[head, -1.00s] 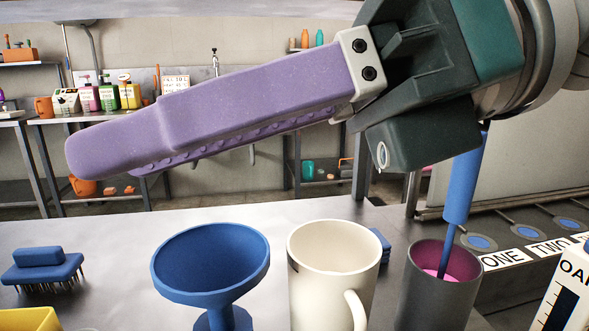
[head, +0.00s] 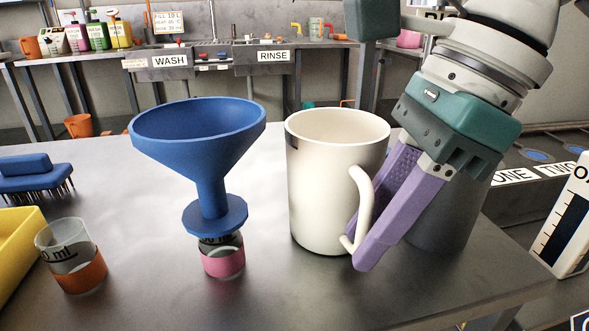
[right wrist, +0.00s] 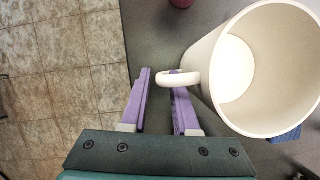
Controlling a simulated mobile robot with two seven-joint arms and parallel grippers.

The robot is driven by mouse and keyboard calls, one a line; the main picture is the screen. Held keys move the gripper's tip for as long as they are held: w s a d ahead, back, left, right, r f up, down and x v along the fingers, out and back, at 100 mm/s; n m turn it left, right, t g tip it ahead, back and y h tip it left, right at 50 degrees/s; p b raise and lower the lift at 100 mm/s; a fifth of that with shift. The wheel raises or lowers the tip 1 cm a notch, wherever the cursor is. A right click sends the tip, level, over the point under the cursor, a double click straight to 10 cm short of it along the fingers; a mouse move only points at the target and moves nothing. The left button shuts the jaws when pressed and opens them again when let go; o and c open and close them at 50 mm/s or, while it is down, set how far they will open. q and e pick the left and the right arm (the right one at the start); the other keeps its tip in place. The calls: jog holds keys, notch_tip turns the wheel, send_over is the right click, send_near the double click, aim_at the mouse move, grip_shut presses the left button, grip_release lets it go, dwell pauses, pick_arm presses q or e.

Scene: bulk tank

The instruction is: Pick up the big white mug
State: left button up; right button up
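The big white mug (head: 322,190) stands upright on the metal table in the head view, its handle (head: 364,190) on the right side. My right gripper (head: 358,243) reaches down from the upper right, its purple fingers at the handle. In the right wrist view the fingers (right wrist: 161,78) are apart, and the handle (right wrist: 170,79) crosses the right fingertip and reaches into the gap. A gap shows between the handle and the left finger. The mug (right wrist: 205,80) looks empty there. My left gripper is not in view.
A blue funnel (head: 200,140) sits on a pink-banded glass (head: 223,262) left of the mug. An orange-banded glass (head: 82,270), yellow tray (head: 18,250) and blue brush (head: 30,175) are farther left. A dark grey cup (head: 445,220) stands close behind my gripper. Table front is clear.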

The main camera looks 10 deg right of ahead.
jog(key=shift+x, duration=1.1)
grip_shut()
jog(key=shift+r, duration=0.15)
dwell(0.4)
